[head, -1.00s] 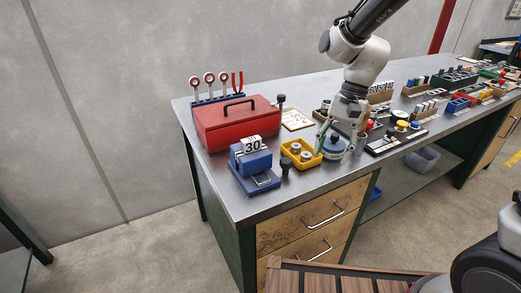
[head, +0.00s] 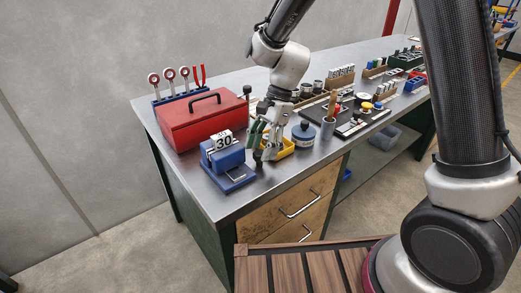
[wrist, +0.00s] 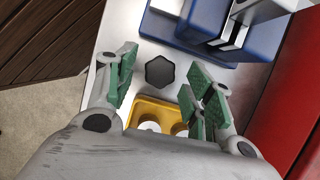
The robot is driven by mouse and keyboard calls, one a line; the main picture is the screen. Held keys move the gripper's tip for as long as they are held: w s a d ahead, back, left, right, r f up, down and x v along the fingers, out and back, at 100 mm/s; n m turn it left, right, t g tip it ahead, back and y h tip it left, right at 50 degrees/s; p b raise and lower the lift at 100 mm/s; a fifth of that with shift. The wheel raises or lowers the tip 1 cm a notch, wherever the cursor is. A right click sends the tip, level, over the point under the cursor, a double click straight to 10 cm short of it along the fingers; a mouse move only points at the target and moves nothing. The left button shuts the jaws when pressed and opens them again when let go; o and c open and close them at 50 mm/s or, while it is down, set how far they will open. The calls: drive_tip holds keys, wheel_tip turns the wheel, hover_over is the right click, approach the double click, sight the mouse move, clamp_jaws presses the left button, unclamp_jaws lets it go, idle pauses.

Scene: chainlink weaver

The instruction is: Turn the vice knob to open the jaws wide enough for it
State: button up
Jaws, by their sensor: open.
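The black hexagonal knob (wrist: 160,72) lies beside the vice in the wrist view, seen from above. My gripper (wrist: 166,78) is open, with its green-padded fingers on either side of the knob in that view. In the head view my gripper (head: 263,144) is just right of the vice and largely hides the knob. I cannot tell whether the fingers touch it.
A yellow bin (head: 287,149) with round parts sits close beside my gripper. A red toolbox (head: 200,122) stands behind the vice. The bench's front edge is near.

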drive_tip(key=shift+s+a+f, duration=0.2)
drive_tip(key=shift+f, duration=0.4)
drive_tip(key=c, duration=1)
drive_tip(key=shift+n, duration=0.4)
